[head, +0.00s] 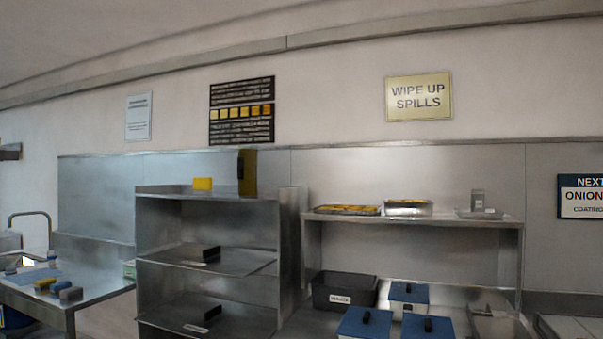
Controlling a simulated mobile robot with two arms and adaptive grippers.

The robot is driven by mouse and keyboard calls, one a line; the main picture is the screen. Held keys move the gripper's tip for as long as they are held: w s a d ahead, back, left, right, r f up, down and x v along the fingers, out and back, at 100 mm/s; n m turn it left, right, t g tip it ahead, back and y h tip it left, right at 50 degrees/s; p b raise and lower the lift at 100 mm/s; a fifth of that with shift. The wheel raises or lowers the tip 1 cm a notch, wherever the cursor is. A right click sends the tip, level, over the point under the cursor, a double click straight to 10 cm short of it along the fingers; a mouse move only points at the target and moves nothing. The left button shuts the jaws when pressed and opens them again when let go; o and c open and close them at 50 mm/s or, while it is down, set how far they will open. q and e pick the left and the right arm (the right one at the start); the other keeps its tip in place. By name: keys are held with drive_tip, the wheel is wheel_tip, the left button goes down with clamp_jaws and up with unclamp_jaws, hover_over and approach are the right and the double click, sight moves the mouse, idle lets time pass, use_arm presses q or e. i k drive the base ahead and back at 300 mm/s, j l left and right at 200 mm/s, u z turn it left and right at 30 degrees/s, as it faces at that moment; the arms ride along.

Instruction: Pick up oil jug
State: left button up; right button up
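I cannot make out an oil jug for certain. A tall, dark, yellowish upright thing (247,172) stands at the right end of the top of the steel shelf unit; it may be a jug, but no handle or spout shows.
The steel shelf unit (208,262) has black items on its lower shelves. To its right, a rack (420,219) bears trays above and a black bin (344,291) and blue-lidded containers (408,292) below. A steel table (98,285) with sponges stands at left.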

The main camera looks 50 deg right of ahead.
sight(247, 158)
drive_tip(key=z, duration=1.45)
drive_tip(key=i, duration=0.05)
